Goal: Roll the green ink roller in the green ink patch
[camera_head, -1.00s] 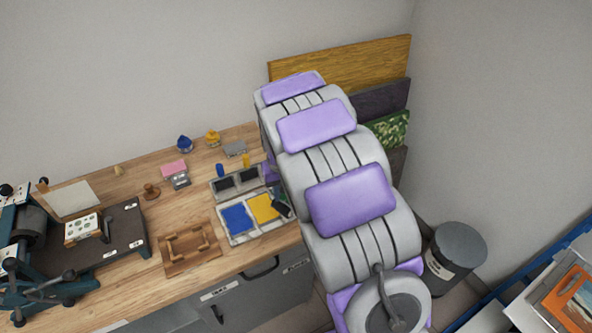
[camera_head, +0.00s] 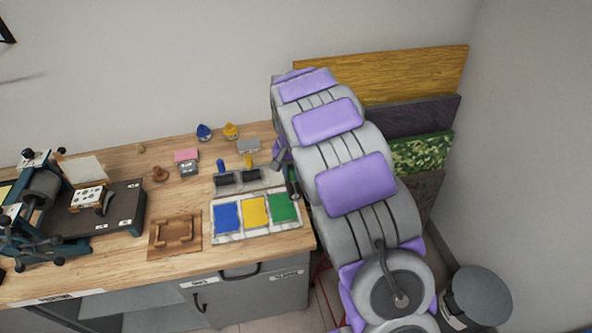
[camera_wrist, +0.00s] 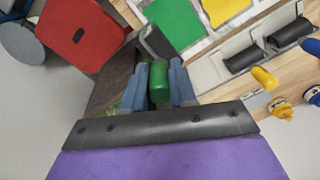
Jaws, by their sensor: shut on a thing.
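The green ink patch (camera_head: 284,207) is the right-hand square of a pale ink tray (camera_head: 217,232) on the workbench. In the wrist view, the green patch (camera_wrist: 176,22) is at the top, beyond the fingers. My gripper (camera_wrist: 159,72) is shut on the green handle (camera_wrist: 159,84) of the green ink roller. A dark and grey part, seemingly the roller's head (camera_wrist: 157,44), shows just past the handle, close to the patch in the picture; I cannot tell whether they touch. In the head view my arm mostly hides the gripper at the tray's right back edge.
A rack (camera_head: 236,185) behind the tray holds the blue roller (camera_head: 221,168) and yellow roller (camera_head: 248,162). A wooden frame (camera_head: 174,236) lies left of the tray, and a press (camera_head: 35,210) stands farther left. Boards lean on the wall at right; a bin (camera_head: 478,297) stands below.

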